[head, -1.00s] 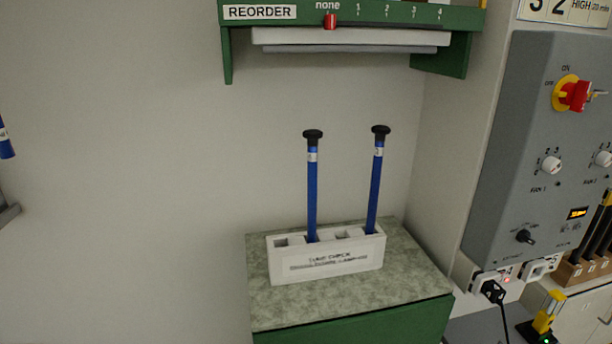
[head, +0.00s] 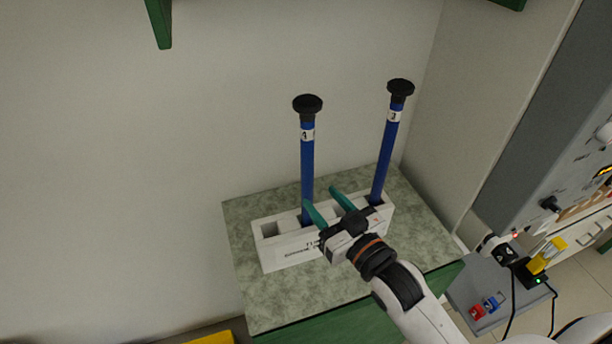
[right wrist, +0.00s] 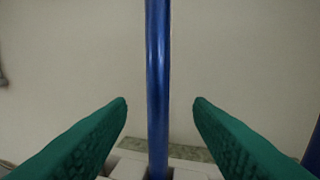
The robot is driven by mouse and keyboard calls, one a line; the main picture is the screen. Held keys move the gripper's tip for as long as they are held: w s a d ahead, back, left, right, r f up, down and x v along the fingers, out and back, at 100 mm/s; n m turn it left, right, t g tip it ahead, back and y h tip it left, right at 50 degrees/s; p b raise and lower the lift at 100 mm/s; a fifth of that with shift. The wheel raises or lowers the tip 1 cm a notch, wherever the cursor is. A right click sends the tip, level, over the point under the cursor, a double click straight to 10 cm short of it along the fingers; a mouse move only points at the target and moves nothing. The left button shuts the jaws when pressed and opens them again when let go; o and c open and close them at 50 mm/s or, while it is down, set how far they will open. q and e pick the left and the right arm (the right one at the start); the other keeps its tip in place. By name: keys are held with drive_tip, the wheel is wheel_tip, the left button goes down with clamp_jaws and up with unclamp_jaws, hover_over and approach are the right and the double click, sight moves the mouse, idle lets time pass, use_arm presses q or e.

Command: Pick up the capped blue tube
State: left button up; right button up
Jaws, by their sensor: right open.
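Two upright blue tubes with black caps stand in a white rack (head: 268,254). The left tube (head: 308,165) has a white label below its cap; the right tube (head: 386,150) has one too and leans slightly right. My right gripper (head: 322,198) is open and empty, low by the left tube, with one green finger crossing the tube's lower part in the head view. In the right wrist view the left tube (right wrist: 157,80) runs upright, centred between the two fingers with a gap on each side. I cannot tell how deep it sits between them. My left gripper is out of view.
The rack stands on a mottled green-grey cabinet top (head: 250,305) against a wall. A grey control panel (head: 535,130) stands at the right. A grey surface (head: 470,295) with a yellow device, red and blue items and black cables lies at the lower right.

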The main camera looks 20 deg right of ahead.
sight(311, 189)
drive_tip(key=shift+p+x, duration=0.3)
drive_tip(key=shift+x, duration=0.95)
drive_tip(key=shift+w+a, duration=0.1)
drive_tip(key=shift+w, duration=0.25)
drive_tip(key=shift+w+a+p, duration=0.1)
drive_tip(key=shift+w+p, duration=0.2)
drive_tip(key=shift+w, duration=0.05)
drive_tip(key=p+x, duration=0.1)
drive_tip(key=x, duration=0.2)
drive_tip(key=shift+w+a+p, duration=0.15)
drive_tip(key=shift+w+p, duration=0.05)
drive_tip(key=shift+p, duration=0.1)
drive_tip(key=shift+w+a+f, duration=0.15)
drive_tip(key=shift+w+f, duration=0.1)
drive_tip(key=shift+w, duration=0.2)
clamp_jaws()
drive_tip(key=shift+s, duration=0.1)
